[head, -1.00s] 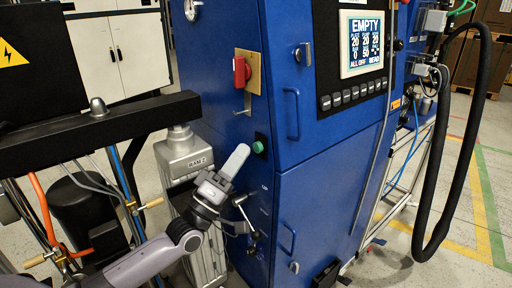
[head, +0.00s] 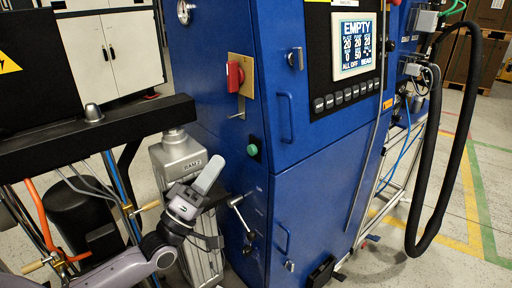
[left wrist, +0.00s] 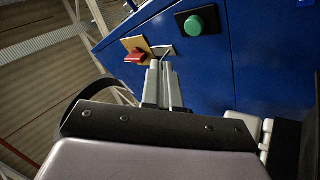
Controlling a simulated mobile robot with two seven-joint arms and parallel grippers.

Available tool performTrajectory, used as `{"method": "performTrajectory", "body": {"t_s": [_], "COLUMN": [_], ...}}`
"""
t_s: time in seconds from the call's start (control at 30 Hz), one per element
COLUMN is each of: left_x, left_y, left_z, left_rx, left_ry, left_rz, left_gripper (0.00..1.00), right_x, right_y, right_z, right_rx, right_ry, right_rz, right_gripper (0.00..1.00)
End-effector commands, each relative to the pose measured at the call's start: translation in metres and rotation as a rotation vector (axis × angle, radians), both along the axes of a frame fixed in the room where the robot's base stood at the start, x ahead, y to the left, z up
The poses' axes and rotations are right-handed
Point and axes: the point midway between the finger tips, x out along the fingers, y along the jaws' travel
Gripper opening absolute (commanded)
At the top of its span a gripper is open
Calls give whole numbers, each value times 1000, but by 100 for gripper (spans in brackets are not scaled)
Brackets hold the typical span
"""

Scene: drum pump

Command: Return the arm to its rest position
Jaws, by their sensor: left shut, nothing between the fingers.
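My left gripper (head: 217,160) is in front of the grey cylinder unit marked RAM 2 (head: 182,157), to the left of the blue cabinet (head: 325,180). Its pale fingers are together and hold nothing. My left arm comes in from the lower left. My right gripper is not in view.
The red switch (head: 235,76) sits on a yellow plate, with the green button (head: 252,150) below it. A metal lever (head: 238,203) sticks out close to the right of my left gripper. A black crossbar (head: 95,130) and an orange hose (head: 43,215) are at the left.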

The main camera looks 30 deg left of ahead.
Motion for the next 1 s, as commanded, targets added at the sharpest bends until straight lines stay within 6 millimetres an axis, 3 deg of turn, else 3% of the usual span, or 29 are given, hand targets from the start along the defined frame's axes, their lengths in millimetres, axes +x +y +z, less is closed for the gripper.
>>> {"method": "performTrajectory", "body": {"t_s": [0.2, 0.33, 0.47, 0.53, 0.7, 0.83, 1.0], "left_x": [0, -2, -14, -29, -83, -126, -159], "left_y": [0, -12, -41, -59, -90, -100, -104], "left_z": [0, -24, -84, -125, -218, -265, -293], "left_rx": [0, 71, 284, 447, 860, 1110, 1284], "left_ry": [0, 71, 245, 362, 630, 777, 870], "left_rz": [0, 29, 93, 124, 137, 99, 51], "left_gripper": [0, 0, 0, 0, 0, 0, 0], "right_x": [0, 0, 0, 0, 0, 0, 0], "right_y": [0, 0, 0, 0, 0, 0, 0], "right_z": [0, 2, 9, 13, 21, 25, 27], "right_rx": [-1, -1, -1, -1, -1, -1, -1], "right_ry": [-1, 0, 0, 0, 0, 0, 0], "right_rz": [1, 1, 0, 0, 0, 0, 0], "right_gripper": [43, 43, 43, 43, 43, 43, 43]}}
